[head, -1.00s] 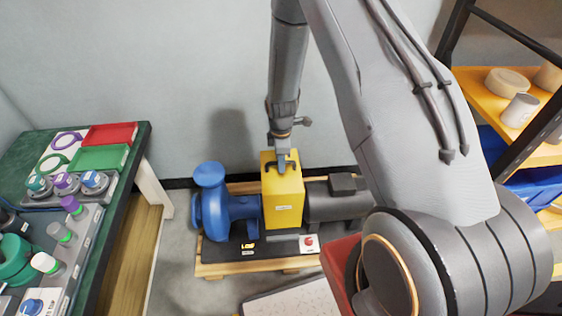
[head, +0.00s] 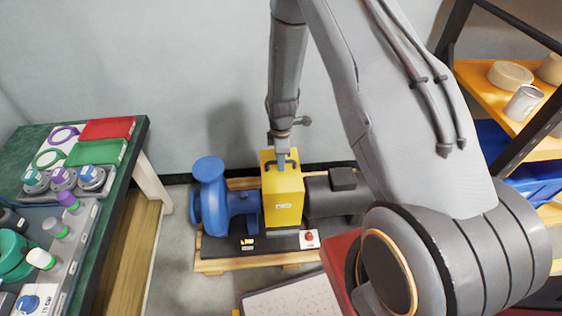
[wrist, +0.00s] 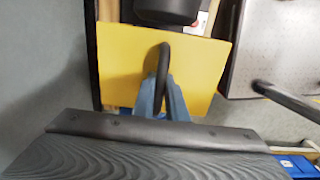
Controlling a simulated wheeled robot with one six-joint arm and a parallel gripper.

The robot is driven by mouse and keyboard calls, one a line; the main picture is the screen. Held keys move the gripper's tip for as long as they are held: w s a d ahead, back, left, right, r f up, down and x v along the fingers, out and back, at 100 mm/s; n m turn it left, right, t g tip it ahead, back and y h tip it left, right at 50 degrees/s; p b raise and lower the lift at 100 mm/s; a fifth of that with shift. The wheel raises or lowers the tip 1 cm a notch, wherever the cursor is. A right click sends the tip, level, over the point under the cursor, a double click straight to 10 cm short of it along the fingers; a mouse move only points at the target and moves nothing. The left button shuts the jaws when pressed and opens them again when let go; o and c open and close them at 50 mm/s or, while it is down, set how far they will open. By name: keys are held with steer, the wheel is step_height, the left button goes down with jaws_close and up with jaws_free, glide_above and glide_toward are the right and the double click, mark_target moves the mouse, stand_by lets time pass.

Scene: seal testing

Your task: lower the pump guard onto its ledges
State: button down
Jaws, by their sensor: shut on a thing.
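The yellow pump guard (head: 283,199) stands upright between the blue pump (head: 222,203) and the dark motor (head: 332,198) in the head view. My gripper (head: 282,161) is shut on the black handle on top of the guard. In the wrist view the guard's yellow top (wrist: 205,75) fills the middle, and my gripper's fingers (wrist: 162,97) close around the handle (wrist: 164,62). The guard's lower edge is close to the dark base, but the ledges are hidden, so I cannot tell whether it touches them.
The pump set rests on a wooden pallet (head: 222,265). A red button box (head: 309,239) sits on the base just right of the guard. A green-topped bench (head: 118,190) stands at left, shelves (head: 520,130) at right. A light mat (head: 292,302) lies in front.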

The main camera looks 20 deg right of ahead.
steer(key=shift+f+b, duration=0.7)
steer(key=shift+f, duration=0.75)
steer(key=shift+f+b, duration=1.35)
steer(key=shift+f, duration=1.15)
stand_by(0.9)
steer(key=c, duration=1.7)
jaws_free()
steer(key=shift+r, duration=0.1)
steer(key=shift+r+p, duration=2.85)
steer(key=shift+r, duration=1.55)
